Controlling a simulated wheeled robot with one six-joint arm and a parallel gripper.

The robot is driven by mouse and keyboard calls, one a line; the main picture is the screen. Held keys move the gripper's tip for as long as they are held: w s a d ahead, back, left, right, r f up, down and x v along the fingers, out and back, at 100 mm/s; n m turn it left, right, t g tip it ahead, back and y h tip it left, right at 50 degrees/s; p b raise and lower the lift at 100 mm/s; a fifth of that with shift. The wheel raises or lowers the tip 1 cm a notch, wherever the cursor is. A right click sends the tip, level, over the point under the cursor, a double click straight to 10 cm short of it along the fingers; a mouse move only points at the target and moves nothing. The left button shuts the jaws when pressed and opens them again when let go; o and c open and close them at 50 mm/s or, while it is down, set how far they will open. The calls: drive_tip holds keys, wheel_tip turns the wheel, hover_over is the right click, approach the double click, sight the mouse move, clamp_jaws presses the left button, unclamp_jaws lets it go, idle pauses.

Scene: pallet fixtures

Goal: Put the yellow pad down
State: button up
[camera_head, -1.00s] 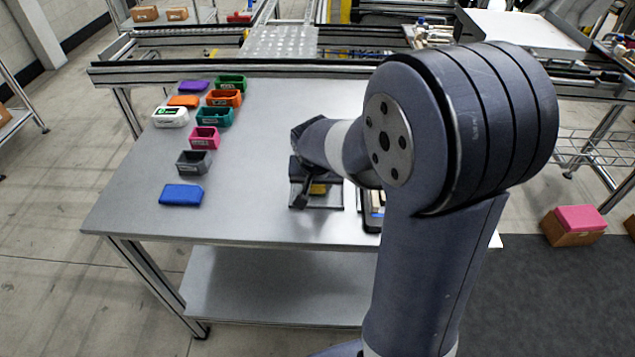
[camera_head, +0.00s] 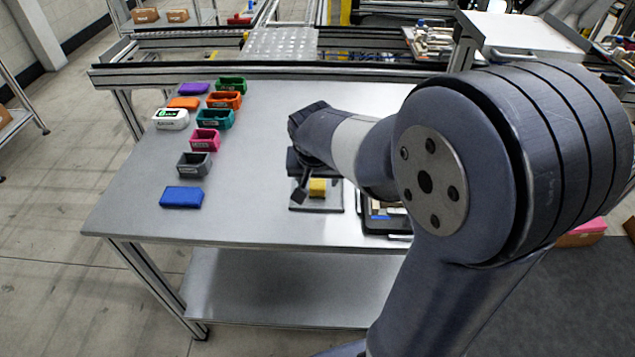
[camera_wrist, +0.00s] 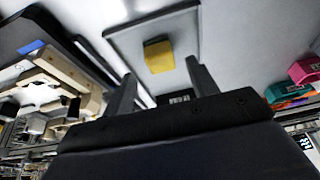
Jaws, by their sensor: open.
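The yellow pad (camera_head: 318,187) rests on a flat grey plate (camera_head: 325,208) on the table. It also shows in the wrist view (camera_wrist: 159,56), lying on the plate (camera_wrist: 183,25) beyond my fingertips. My gripper (camera_head: 311,190) is above the plate. In the wrist view its two fingers (camera_wrist: 160,82) are spread apart with nothing between them, and the pad is clear of both.
A dark tray of parts (camera_head: 385,222) stands right of the plate. At the left of the table (camera_head: 262,130) are several coloured bins, a white device (camera_head: 171,119) and a blue block (camera_head: 182,197). The table between them and the plate is bare.

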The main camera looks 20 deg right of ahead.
sight(317, 186)
drive_tip(key=d+v, duration=0.1)
drive_tip(key=v, duration=0.6)
drive_tip(key=shift+a+r, duration=0.2)
drive_tip(key=shift+a, duration=0.35)
drive_tip(key=x, duration=1.2)
drive_tip(key=shift+f+b, duration=0.4)
wheel_tip(317, 186, up, 3)
drive_tip(key=shift+f+p, duration=0.1)
drive_tip(key=shift+p, duration=0.2)
drive_tip(key=shift+s+r, duration=0.1)
drive_tip(key=shift+r, duration=0.7)
